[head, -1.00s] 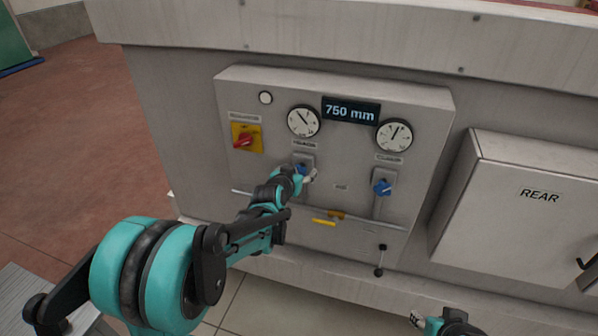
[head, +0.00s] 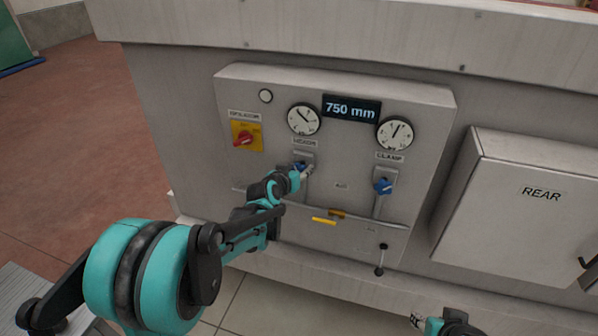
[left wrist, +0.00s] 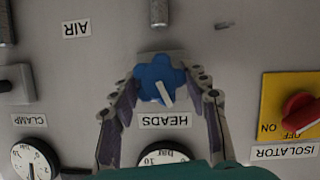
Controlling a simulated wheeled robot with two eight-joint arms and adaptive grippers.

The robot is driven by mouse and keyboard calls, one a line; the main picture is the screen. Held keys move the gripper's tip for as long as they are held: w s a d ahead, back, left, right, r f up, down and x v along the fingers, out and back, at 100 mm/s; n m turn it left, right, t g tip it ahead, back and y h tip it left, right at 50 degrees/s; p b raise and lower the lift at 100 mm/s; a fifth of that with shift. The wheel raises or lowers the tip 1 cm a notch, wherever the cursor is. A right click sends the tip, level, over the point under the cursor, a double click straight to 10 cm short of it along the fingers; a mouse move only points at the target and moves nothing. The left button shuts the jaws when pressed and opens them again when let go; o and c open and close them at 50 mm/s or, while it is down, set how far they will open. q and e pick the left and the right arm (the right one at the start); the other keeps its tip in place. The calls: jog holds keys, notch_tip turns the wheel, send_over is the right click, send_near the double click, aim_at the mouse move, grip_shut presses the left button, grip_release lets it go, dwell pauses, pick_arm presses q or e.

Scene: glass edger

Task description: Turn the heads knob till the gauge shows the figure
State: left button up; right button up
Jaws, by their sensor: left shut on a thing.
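The blue heads knob (left wrist: 158,80) with its white pointer line sits between the fingers of my left gripper (left wrist: 160,86), which is shut on it. In the head view the left gripper (head: 304,170) covers most of the knob. The wrist view is upside down and shows the HEADS label (left wrist: 165,121) beside the knob. The heads gauge (head: 304,119) is above the knob, its needle pointing to the upper left; its figures are too small to read. My right gripper (head: 418,321) is at the bottom edge, its fingers only partly shown.
The clamp gauge (head: 395,133) and blue clamp knob (head: 383,186) are to the right. Yellow handles (head: 324,221) and a lever (head: 381,260) lie below. A REAR box (head: 515,205) juts out at right.

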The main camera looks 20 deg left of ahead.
pick_arm(q)
jog(key=shift+a+f+n+h+b, duration=0.15)
jog(key=shift+n+h+b, duration=0.75)
jog(key=shift+n, duration=0.2)
jog(key=shift+n+h+b, duration=0.8)
jog(key=shift+n+b, duration=0.15)
jog(key=shift+n, duration=0.35)
jog(key=o, duration=1.2)
jog(key=shift+c, duration=0.2)
jog(key=v, duration=1.2)
jog(key=shift+f, duration=0.2)
